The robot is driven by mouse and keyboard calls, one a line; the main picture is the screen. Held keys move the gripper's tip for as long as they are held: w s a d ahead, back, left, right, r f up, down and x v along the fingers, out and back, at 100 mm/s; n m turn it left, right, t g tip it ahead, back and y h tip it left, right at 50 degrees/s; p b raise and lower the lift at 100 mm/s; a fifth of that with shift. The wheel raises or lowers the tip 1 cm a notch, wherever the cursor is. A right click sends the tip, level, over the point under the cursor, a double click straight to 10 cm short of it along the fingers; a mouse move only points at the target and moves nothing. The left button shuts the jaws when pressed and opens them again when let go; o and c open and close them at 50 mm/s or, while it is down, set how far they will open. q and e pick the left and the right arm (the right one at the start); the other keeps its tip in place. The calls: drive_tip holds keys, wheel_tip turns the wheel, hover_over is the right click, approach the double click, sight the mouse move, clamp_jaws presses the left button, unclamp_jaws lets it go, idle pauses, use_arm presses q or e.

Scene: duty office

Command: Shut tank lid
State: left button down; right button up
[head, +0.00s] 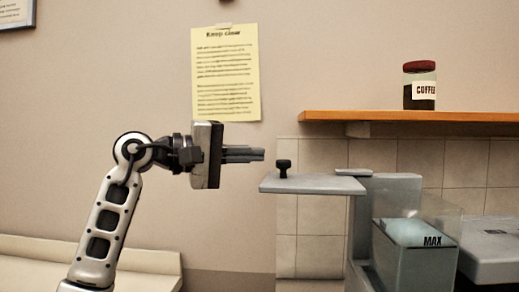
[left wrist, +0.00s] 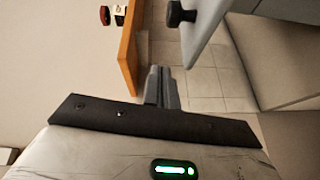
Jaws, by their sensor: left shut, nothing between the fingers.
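The tank lid (head: 318,186) is a flat grey panel with a small black knob (head: 284,169) near its left end. It sticks out level to the left of the tank (head: 415,258), away from the tank's top. The tank is clear-walled, marked MAX, with pale blue water inside; its top looks uncovered. My left gripper (head: 262,154) is shut and empty, its fingers pointing right, just left of and slightly above the knob in the picture. In the left wrist view the lid (left wrist: 207,28) and knob (left wrist: 178,14) lie beyond the fingertips (left wrist: 161,70). My right gripper is not in view.
A wooden shelf (head: 420,117) with a coffee jar (head: 420,88) hangs above the tank and lid. A grey appliance part (head: 492,245) stands right of the tank. A yellow notice (head: 226,75) is on the wall. The space left of the lid holds only my arm.

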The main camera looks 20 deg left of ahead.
use_arm(q)
drive_tip(key=s+d, duration=0.2)
drive_tip(key=d, duration=0.1)
drive_tip(key=shift+s+f+p, duration=0.15)
drive_tip(key=shift+f+p, duration=0.15)
drive_tip(key=shift+f, duration=0.05)
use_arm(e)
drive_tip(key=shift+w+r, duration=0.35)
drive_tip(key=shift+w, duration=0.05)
use_arm(q)
drive_tip(key=shift+s, duration=0.1)
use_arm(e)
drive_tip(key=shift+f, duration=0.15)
